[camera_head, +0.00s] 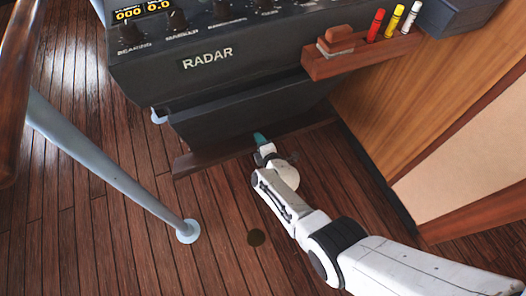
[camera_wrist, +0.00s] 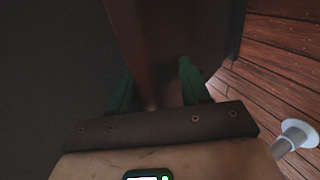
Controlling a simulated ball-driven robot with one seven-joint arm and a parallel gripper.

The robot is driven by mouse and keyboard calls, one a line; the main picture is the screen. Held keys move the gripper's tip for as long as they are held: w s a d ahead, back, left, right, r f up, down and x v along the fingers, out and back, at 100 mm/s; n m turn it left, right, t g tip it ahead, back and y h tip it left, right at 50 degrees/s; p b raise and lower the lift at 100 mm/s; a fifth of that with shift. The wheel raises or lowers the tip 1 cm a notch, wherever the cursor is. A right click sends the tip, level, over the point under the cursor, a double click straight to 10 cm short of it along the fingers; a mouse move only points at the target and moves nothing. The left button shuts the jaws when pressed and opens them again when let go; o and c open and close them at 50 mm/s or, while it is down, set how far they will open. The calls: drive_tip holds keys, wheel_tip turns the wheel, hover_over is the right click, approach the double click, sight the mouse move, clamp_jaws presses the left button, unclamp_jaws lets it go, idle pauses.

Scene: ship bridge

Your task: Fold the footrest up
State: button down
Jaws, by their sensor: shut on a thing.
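The footrest is a dark brown wooden board (camera_head: 212,156) that runs along the foot of the radar console and juts out over the floor. My gripper (camera_head: 260,138) is at the board's outer edge, right of its middle, with teal fingertips. In the wrist view my gripper (camera_wrist: 157,88) has its two green fingers on either side of a brown piece, the footrest (camera_wrist: 132,40), and is shut on it. The exact contact is dim. The arm hides part of the board's right side, and I cannot tell its exact tilt.
The radar console (camera_head: 235,110) overhangs the footrest. A wooden rack (camera_head: 330,60) with red, yellow and white markers is at upper right. A wood-panelled cabinet (camera_head: 430,110) stands to the right. A grey slanted pole (camera_head: 110,165) meets the floor at left. The floor in front is clear.

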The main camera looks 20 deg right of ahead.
drive_tip(key=c, duration=1.8)
unclamp_jaws()
drive_tip(key=shift+w+r, duration=0.9)
drive_tip(key=shift+w, duration=0.2)
drive_tip(key=shift+w+r, duration=0.9)
drive_tip(key=shift+w, duration=0.15)
drive_tip(key=o, duration=1)
drive_tip(key=shift+f, duration=0.1)
drive_tip(key=shift+c, duration=0.8)
drive_tip(key=shift+s+f, duration=0.1)
drive_tip(key=shift+f, duration=0.05)
drive_tip(key=shift+s, duration=0.1)
drive_tip(key=p+v, duration=0.9)
drive_tip(key=v, duration=0.1)
drive_tip(key=shift+s+p, duration=0.3)
